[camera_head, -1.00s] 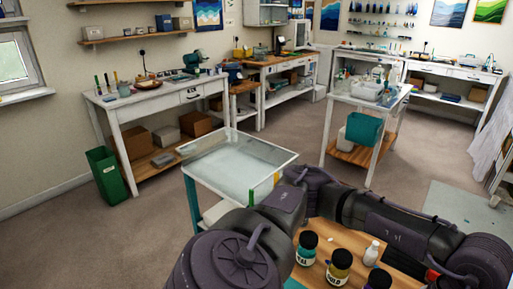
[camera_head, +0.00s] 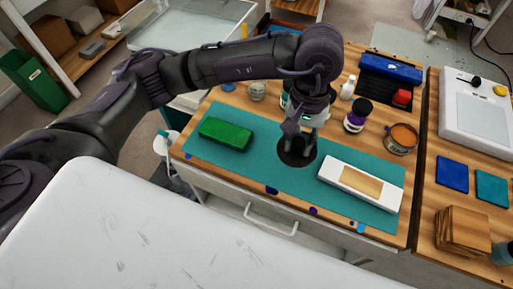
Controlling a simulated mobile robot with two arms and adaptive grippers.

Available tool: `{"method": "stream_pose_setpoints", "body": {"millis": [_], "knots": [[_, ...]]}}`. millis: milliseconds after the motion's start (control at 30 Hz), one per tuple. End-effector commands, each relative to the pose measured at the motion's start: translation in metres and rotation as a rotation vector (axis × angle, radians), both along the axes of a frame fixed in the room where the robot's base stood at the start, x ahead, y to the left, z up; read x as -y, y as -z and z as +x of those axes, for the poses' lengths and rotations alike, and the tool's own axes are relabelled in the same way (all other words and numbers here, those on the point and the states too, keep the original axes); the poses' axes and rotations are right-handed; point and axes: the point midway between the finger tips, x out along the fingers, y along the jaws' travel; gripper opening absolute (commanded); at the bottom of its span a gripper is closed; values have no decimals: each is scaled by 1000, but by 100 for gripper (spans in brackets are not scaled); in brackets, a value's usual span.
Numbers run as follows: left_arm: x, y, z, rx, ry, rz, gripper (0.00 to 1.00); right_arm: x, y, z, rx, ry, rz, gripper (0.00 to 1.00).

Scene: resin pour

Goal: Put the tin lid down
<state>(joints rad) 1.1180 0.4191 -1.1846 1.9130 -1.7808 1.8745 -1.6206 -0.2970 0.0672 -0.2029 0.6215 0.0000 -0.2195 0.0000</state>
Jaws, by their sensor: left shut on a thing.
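My left gripper (camera_head: 302,143) points down over the teal mat (camera_head: 243,173) on the wooden bench. It is shut on the tin lid (camera_head: 289,158), a dark round disc seen partly behind the fingers. The lid is at or just above the mat; I cannot tell whether it touches. An open tin (camera_head: 400,140) with an orange-brown top surface stands to the right, beyond the mat. My right gripper is not in view.
A green block (camera_head: 227,131) lies left of the lid, and a white block with a wooden inset (camera_head: 360,185) lies right. Jars (camera_head: 357,115) and a white bottle (camera_head: 348,87) stand behind. Bare mat shows between the blocks.

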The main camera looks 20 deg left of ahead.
Motion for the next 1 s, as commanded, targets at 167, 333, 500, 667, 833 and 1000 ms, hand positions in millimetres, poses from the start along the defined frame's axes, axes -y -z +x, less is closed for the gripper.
{"method": "stream_pose_setpoints", "body": {"millis": [167,333,500,667,833,1000], "knots": [[44,-3,-3,2,-30,4,0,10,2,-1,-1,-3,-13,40],[34,4,-4,-1,-45,10,0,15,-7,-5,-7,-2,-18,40],[-6,25,-4,-3,-48,12,0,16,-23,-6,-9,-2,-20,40],[-40,47,-4,-3,-46,11,0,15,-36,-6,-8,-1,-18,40],[-62,62,-4,1,-41,8,0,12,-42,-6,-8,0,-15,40],[-66,74,-4,-1,-41,8,0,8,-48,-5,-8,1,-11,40]]}}
